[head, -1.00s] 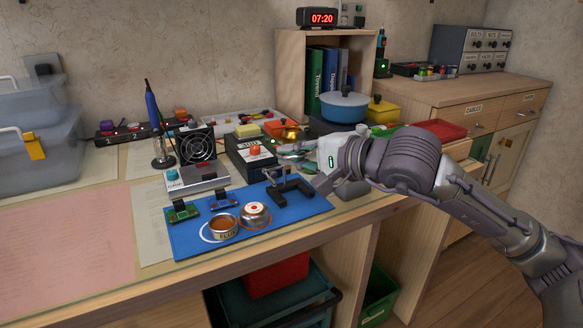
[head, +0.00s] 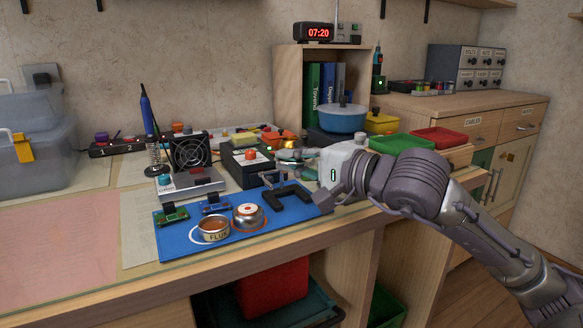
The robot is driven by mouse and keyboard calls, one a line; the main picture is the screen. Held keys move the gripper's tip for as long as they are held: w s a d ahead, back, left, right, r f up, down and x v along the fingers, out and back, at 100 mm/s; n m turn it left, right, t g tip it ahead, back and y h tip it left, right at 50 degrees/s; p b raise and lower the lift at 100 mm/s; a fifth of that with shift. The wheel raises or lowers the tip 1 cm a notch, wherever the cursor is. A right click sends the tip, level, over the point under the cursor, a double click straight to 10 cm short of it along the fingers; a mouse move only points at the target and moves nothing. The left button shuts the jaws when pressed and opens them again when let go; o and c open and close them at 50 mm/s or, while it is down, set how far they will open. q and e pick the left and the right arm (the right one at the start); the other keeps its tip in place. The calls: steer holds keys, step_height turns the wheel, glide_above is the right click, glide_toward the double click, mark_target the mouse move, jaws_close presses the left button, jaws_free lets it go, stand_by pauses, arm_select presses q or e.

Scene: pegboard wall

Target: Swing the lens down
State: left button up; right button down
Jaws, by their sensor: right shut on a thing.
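My right gripper (head: 292,155) reaches in from the right over the bench, above the back right of the blue mat (head: 185,240). Its fingers point left and are closed on a small, thin part, most likely the lens or its rim; the fingers and the clutter behind hide its outline. Below stands a black stand (head: 288,198) with a thin grey arm rising at its left, on the mat's right end. Whether this arm joins the held part is unclear. My left gripper is out of view.
On the mat are a flux tin (head: 212,237), a round metal tin (head: 249,224) and two small circuit boards. A blue pot (head: 343,118) and a green tray (head: 403,145) are near my wrist.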

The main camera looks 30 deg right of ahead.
steer(key=shift+f, duration=0.15)
stand_by(0.5)
steer(key=c, duration=1.3)
jaws_free()
steer(key=shift+d+f+v, duration=0.1)
steer(key=shift+f+v, duration=0.05)
steer(key=shift+v, duration=1)
steer(key=shift+d+f+v, duration=0.1)
steer(key=shift+v, duration=1.05)
steer(key=shift+s+d+r, duration=0.1)
steer(key=shift+s+r, duration=0.05)
steer(key=shift+s, duration=0.4)
steer(key=shift+s+d+r, duration=0.1)
steer(key=shift+s+r, duration=0.1)
steer(key=shift+s, duration=0.3)
steer(key=shift+v, duration=2.55)
steer(key=shift+d+f, duration=0.1)
steer(key=shift+f, duration=0.05)
